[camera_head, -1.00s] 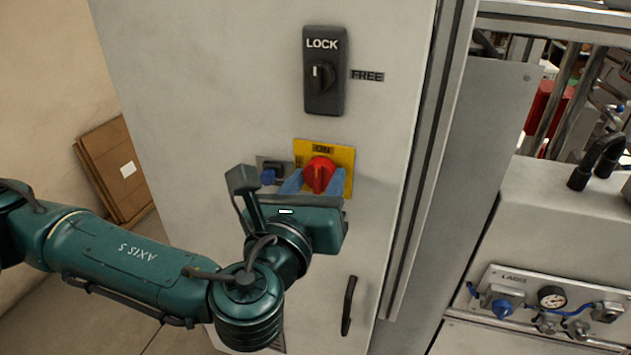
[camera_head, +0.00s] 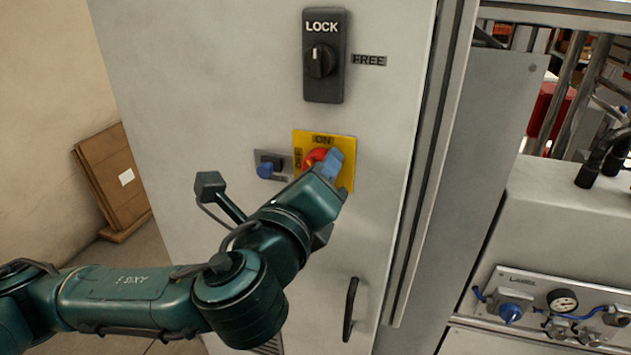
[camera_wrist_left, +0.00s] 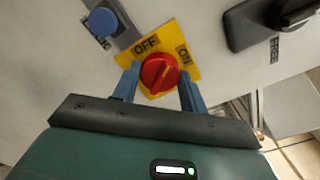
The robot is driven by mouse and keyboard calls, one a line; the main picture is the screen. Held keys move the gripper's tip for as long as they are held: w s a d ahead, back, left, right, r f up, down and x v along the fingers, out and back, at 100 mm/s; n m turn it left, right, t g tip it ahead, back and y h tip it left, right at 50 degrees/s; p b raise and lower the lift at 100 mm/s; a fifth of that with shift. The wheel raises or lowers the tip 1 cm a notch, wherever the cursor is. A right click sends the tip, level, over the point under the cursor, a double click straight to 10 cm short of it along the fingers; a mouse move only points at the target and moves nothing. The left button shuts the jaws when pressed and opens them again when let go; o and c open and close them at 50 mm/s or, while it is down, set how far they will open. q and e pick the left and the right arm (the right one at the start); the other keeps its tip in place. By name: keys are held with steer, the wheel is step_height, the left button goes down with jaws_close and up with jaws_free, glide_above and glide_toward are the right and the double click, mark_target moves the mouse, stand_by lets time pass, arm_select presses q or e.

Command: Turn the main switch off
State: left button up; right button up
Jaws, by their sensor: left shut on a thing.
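The main switch is a red knob (camera_head: 315,157) on a yellow plate (camera_head: 345,178) marked ON at its top and OFF at its left, on a grey cabinet door. My left gripper (camera_head: 325,162) is tilted and shut on the red knob, its blue fingers on either side. The gripper hides part of the knob in the head view. In the left wrist view, the knob (camera_wrist_left: 160,73) sits between the fingers, with both labels showing. The handle appears turned between ON and OFF, but its exact angle is hard to tell. My right gripper is not in view.
A black LOCK/FREE selector (camera_head: 323,58) sits above the switch. A small blue button (camera_head: 265,171) is just left of the yellow plate. A black door handle (camera_head: 350,308) is below. A panel with a gauge (camera_head: 563,301) stands at the right.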

arm_select(q)
steer(key=shift+n+p, duration=0.3)
steer(key=shift+n, duration=5)
steer(key=o, duration=1)
